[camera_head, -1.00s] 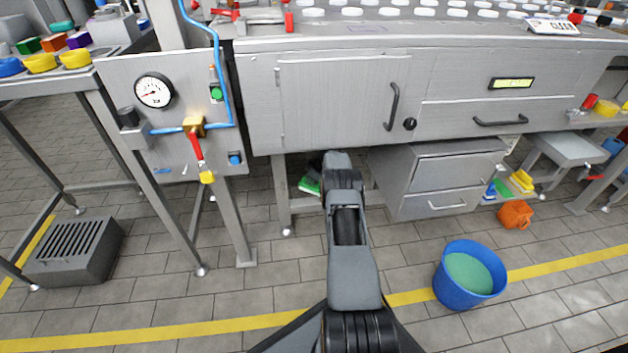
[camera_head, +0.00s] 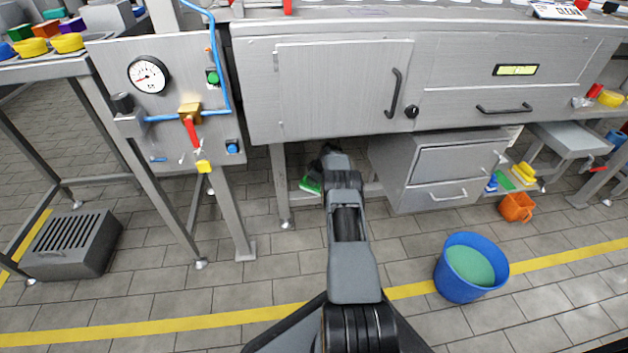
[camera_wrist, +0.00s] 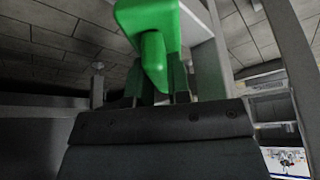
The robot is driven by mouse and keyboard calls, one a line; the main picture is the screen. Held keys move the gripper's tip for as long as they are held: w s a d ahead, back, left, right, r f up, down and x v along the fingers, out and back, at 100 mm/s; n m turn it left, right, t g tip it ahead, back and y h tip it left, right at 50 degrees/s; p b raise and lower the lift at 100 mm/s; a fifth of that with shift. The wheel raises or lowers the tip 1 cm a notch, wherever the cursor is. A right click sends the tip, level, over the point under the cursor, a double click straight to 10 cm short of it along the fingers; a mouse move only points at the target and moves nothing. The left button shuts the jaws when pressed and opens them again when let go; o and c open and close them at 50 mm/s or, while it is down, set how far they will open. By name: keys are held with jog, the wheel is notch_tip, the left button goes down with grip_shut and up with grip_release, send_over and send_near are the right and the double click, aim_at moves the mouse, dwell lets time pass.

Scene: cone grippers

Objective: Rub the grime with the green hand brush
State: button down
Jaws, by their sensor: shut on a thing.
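The green hand brush (camera_head: 311,184) shows at the end of my arm in the head view, low under the grey machine and left of the drawer unit. In the wrist view the brush (camera_wrist: 148,22) fills the top middle, with its green handle reaching down between the fingers. My gripper (camera_wrist: 160,85) is shut on the handle. Part of a pale surface of the brush shows beside the green. The gripper's fingers are mostly hidden by my arm in the head view. I cannot make out any grime in either view.
The grey machine (camera_head: 345,90) hangs above the gripper, with its legs (camera_head: 281,185) close to the left. The drawer unit (camera_head: 440,170) stands to the right. A blue bucket (camera_head: 462,285) with green contents and an orange jug (camera_head: 516,207) stand on the floor.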

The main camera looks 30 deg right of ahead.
jog(key=shift+f, duration=1)
jog(key=shift+d, duration=0.1)
jog(key=shift+s+d, duration=0.5)
jog(key=shift+d, duration=0.5)
jog(key=shift+s+d, duration=0.55)
jog(key=shift+d, duration=0.4)
jog(key=shift+s+d, duration=0.5)
jog(key=shift+d, duration=0.5)
jog(key=shift+a, duration=0.1)
